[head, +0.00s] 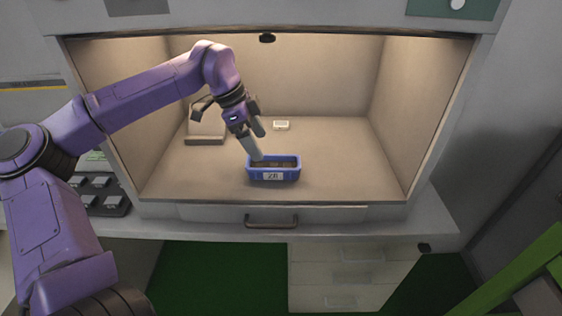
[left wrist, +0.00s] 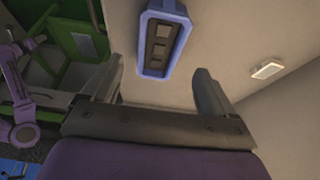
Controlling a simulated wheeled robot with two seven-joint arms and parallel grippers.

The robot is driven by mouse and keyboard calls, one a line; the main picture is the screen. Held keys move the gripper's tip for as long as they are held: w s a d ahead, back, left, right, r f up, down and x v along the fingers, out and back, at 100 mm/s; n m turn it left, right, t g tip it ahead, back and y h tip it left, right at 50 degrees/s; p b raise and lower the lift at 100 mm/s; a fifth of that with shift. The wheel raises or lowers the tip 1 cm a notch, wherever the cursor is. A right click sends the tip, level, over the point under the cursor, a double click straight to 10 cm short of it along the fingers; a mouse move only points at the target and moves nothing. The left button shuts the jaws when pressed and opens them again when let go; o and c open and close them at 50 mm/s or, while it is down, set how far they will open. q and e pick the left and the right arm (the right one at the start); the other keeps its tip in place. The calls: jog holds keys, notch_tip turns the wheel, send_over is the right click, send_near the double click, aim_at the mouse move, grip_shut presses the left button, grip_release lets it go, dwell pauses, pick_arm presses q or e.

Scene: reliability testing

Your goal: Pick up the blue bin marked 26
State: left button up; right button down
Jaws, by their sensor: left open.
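The blue bin (head: 274,170) stands upright on the floor of the lit cabinet, near its front edge, with a white label on its front that looks like 26 or 28. It also shows in the left wrist view (left wrist: 145,46), with dark compartments inside. My left gripper (head: 257,143) is open and empty, just above and behind the bin's left part in the head view. In the left wrist view, the bin lies ahead of and between the two spread fingers (left wrist: 160,85). Whether a finger touches the rim I cannot tell. My right gripper is not in view.
A small white box (head: 281,125) lies behind the bin. A tan stand or tray (head: 205,140) is at the cabinet's back left, partly behind my arm. Cabinet walls close off both sides. The floor right of the bin is clear. A drawer handle (head: 271,221) is below.

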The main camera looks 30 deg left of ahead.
aim_at(272, 166)
pick_arm(q)
jog(key=x, duration=0.9)
jog(key=shift+p, duration=0.3)
jog(key=shift+a, duration=0.1)
jog(key=c, duration=1.2)
